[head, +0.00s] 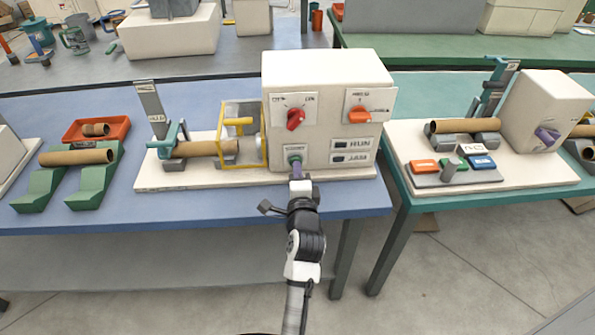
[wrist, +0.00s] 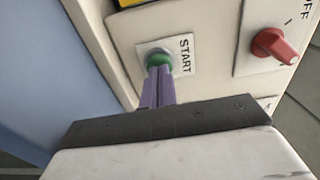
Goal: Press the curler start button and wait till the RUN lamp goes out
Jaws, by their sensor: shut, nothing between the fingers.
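The curler is a cream box (head: 325,80) on a pale base plate on the blue table. Its green start button (head: 295,161) sits low on the front face, and in the wrist view the green button (wrist: 159,59) is beside the word START. My gripper (head: 296,175) is shut and empty, its purple fingertips (wrist: 160,72) at the button's lower edge; whether they touch or press it I cannot tell. The RUN lamp (head: 339,145) is a dark window and looks unlit. A brown tube (head: 205,149) lies in the curler's holder, left of the box.
A red knob (head: 295,119) and an orange knob (head: 359,116) are on the box above the button. A JAM lamp (head: 339,158) is below RUN. A yellow guard frame (head: 225,135) stands left of the box. Another machine (head: 550,105) stands on the green table at right.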

